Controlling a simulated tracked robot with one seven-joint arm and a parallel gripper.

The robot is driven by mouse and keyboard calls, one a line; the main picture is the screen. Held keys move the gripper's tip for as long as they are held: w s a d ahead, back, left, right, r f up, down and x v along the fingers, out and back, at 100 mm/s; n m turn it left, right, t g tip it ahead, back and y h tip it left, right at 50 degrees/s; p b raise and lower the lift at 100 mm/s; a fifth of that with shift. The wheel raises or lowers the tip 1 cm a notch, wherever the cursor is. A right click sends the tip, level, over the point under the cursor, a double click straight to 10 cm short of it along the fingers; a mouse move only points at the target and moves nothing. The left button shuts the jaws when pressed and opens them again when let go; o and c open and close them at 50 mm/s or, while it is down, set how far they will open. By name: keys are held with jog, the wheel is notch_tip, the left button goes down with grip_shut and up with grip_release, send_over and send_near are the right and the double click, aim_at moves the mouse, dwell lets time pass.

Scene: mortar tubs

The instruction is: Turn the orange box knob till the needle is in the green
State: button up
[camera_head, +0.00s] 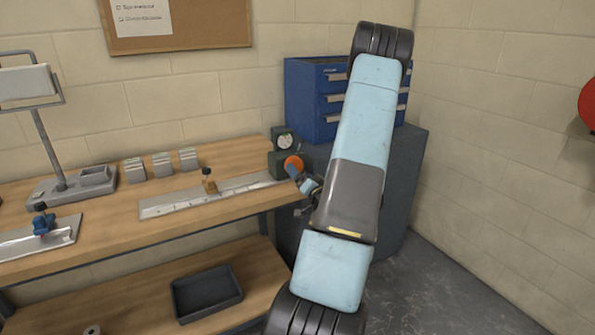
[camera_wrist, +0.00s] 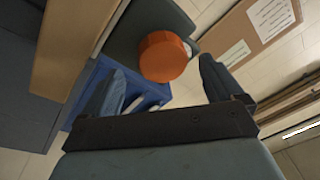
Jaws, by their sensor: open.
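The orange knob (camera_head: 293,165) is on the front of a small dark green box (camera_head: 278,158) at the right end of the workbench. A round pale dial (camera_head: 285,141) sits above the knob; its needle and any green band are too small to read. My gripper (camera_head: 304,183) is open right by the knob. In the wrist view the knob (camera_wrist: 163,57) shows between the two blue fingers of my gripper (camera_wrist: 162,70), near their tips, with a gap on both sides.
A blue drawer cabinet (camera_head: 316,97) stands behind the box on a grey cabinet (camera_head: 408,160). Several grey blocks (camera_head: 162,164) and a lamp-like stand (camera_head: 60,185) are farther left.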

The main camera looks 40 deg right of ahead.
jog(key=v, duration=0.9)
jog(key=shift+s, duration=0.25)
jog(key=w+a+r+n+g+y, duration=0.2)
jog(key=w+a+r+n+g, duration=0.25)
jog(key=w, duration=0.45)
jog(key=a+r+n+g+h, duration=0.1)
jog(key=a+r+n+g, duration=0.25)
jog(key=a+r, duration=0.55)
jog(key=s+a+r+n+g+y, duration=0.1)
jog(key=s+a+r, duration=0.4)
jog(key=s+a, duration=0.5)
jog(key=s+a+r+n+g+y, duration=0.1)
jog(key=s+a+r+g, duration=0.3)
jog(key=s+a, duration=0.7)
jog(key=shift+a+r+n+y, duration=0.3)
jog(key=shift+a+r+y, duration=0.2)
jog(key=shift+r+y, duration=0.4)
